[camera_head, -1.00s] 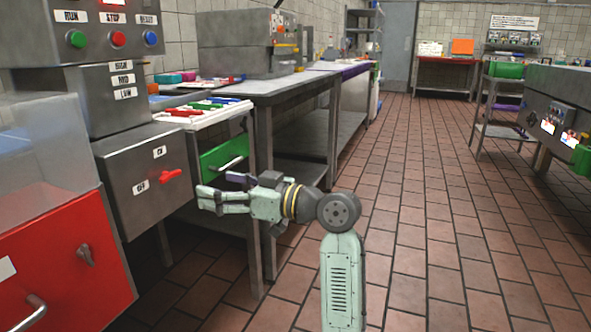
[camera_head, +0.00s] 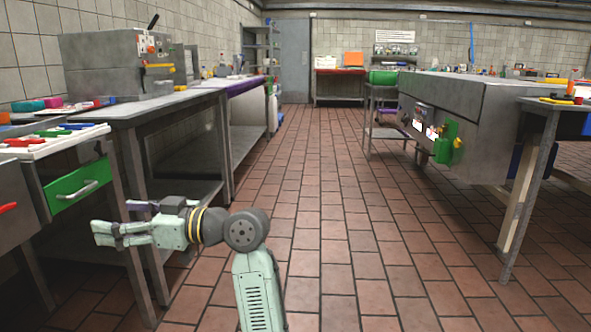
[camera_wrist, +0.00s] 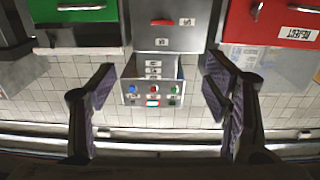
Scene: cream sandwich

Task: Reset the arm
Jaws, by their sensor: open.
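My gripper (camera_head: 106,234) is at the lower left of the head view, at the end of my pale green arm. It points left, in front of the lower part of the steel table. In the wrist view my gripper (camera_wrist: 158,110) shows two dark fingers spread wide apart with nothing between them. Beyond the fingers is a grey control box (camera_wrist: 153,95) with blue, red and green buttons, and the picture is upside down.
A green drawer (camera_head: 80,188) is under the left counter, close to my gripper. A steel table (camera_head: 165,104) carries a grey machine (camera_head: 112,68). A large steel unit (camera_head: 455,95) and a small table (camera_head: 545,104) stand on the right. The tiled floor (camera_head: 320,220) between is clear.

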